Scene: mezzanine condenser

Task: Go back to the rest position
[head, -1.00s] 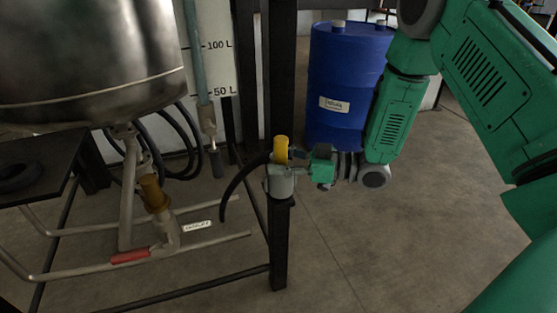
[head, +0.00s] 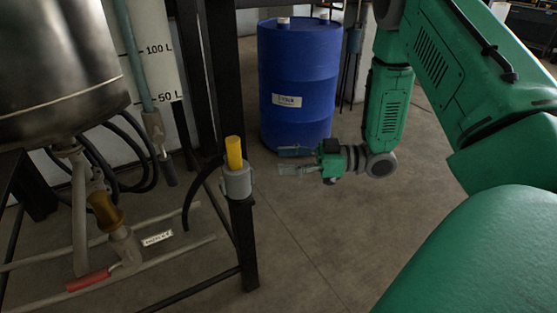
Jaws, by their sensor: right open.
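My right gripper (head: 292,161) is open and empty. It points left, in front of the lower part of the blue drum. It is apart from the grey fitting (head: 237,181) with the yellow cap (head: 233,152) on the black post, with a clear gap between them. My green right arm comes in from the right side of the head view. My left gripper is not in view.
A blue drum (head: 300,75) stands behind my gripper. A black frame post (head: 243,240) is left of it. A steel tank (head: 60,70), pipes with a red handle (head: 88,280) and black hoses fill the left. The floor (head: 330,240) below my gripper is clear.

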